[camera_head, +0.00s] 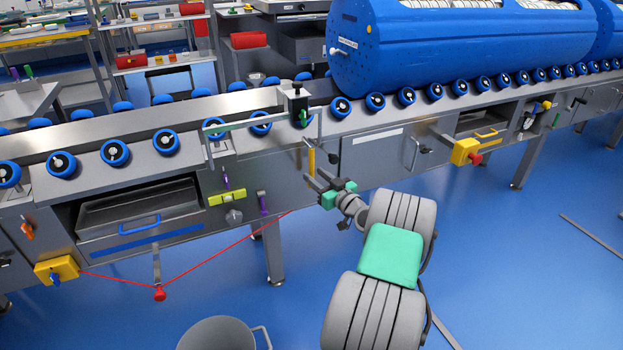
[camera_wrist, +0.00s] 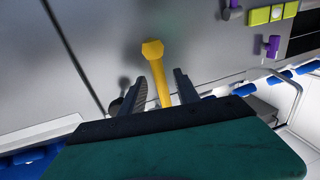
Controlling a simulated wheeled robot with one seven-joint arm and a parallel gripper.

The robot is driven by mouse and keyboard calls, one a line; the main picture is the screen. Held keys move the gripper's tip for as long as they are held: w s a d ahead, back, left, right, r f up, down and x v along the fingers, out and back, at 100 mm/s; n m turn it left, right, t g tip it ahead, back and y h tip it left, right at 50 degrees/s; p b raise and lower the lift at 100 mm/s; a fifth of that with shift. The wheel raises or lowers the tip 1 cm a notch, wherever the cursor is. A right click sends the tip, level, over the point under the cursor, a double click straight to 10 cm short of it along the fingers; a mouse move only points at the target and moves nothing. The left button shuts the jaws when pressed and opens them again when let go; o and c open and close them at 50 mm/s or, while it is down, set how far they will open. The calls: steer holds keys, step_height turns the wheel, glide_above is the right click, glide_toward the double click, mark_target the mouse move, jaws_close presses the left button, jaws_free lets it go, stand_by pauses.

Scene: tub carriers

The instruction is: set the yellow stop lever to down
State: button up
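The yellow stop lever (camera_head: 311,155) stands roughly upright on the grey front panel of the conveyor in the head view. In the wrist view the lever (camera_wrist: 158,72) shows as a yellow bar with a wider six-sided end, and its other end runs down behind my gripper's edge. My gripper (camera_head: 317,180) is at the lower end of the lever in the head view. In the wrist view its two dark fingers (camera_wrist: 162,76) are apart, with the lever showing between them and a gap on both sides. Whether the fingers reach the lever's depth is unclear.
A dark knob (camera_head: 333,158) sits right of the lever. A yellow-green block (camera_head: 227,197) and a purple handle (camera_head: 263,203) are to the left. A yellow box with a red button (camera_head: 466,152) is to the right. A large blue tub (camera_head: 450,50) lies on the rollers above.

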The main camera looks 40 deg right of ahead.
steer(key=shift+w+d, duration=0.15)
steer(key=shift+w, duration=1.25)
steer(key=shift+c, duration=0.6)
jaws_close()
